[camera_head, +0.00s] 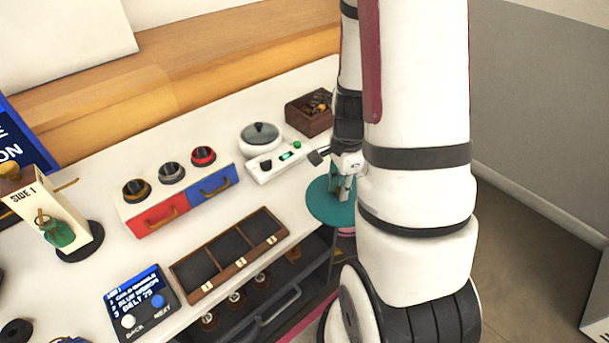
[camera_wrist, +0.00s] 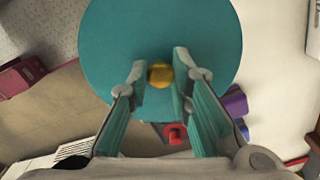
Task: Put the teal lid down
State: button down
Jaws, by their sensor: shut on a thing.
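The teal lid (camera_head: 322,207) is a flat round disc near the right end of the white table, partly hidden by my arm in the head view. In the wrist view the lid (camera_wrist: 160,30) fills the upper middle, with a yellow knob (camera_wrist: 160,75) at its centre. My gripper (camera_wrist: 158,78) is shut on the lid, its fingertips on either side of the knob. In the head view my gripper (camera_head: 342,188) is above the lid. I cannot tell whether the lid touches anything beneath it.
A wooden three-compartment tray (camera_head: 228,255) lies left of the lid. Behind are a white switch box (camera_head: 275,163), a round white pot (camera_head: 261,139) and a dark wooden box (camera_head: 309,113) of small items. Red (camera_head: 158,215) and blue (camera_head: 212,187) drawers stand further left. An open drawer (camera_head: 272,300) juts out in front.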

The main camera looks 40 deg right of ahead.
jog(key=w, duration=0.7)
jog(key=w+a+f, duration=0.1)
jog(key=w, duration=0.3)
jog(key=shift+w, duration=0.2)
jog(key=shift+f, duration=1.8)
jog(key=shift+f, duration=0.1)
jog(key=c, duration=1.4)
grip_release()
jog(key=shift+c, duration=0.2)
